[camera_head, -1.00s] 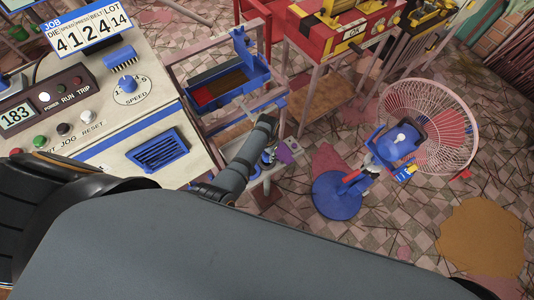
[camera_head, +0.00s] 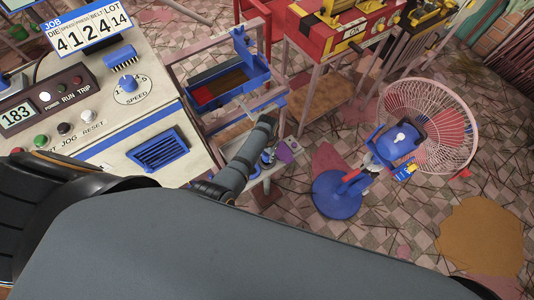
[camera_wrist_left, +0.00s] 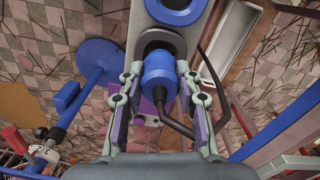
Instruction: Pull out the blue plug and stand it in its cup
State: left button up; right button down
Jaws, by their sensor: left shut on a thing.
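In the left wrist view the blue plug (camera_wrist_left: 158,72) sits between the fingertips of my left gripper (camera_wrist_left: 160,82), which is shut on it. A dark cable runs from the plug to the right. A grey round rim (camera_wrist_left: 158,36) lies right at the plug's far end; I cannot tell whether the plug is seated in it or clear of it. A blue ring (camera_wrist_left: 178,10) shows on the pale panel at the top edge; I cannot tell if it is the cup. In the head view my left gripper (camera_head: 267,158) is small and partly hidden by its arm. My right gripper is not seen.
A purple box (camera_head: 284,153) is close beside the left gripper. A blue fan (camera_head: 398,142) stands on the floor to the right. The control cabinet (camera_head: 110,150) is at left, and a blue tray (camera_head: 230,84) on a pink frame stands behind the arm.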

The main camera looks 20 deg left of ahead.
pick_arm(q)
jog(key=shift+f+b, duration=0.8)
jog(key=shift+f, duration=0.4)
jog(key=o, duration=1.2)
jog(key=shift+o, duration=0.2)
jog(key=shift+r, duration=0.15)
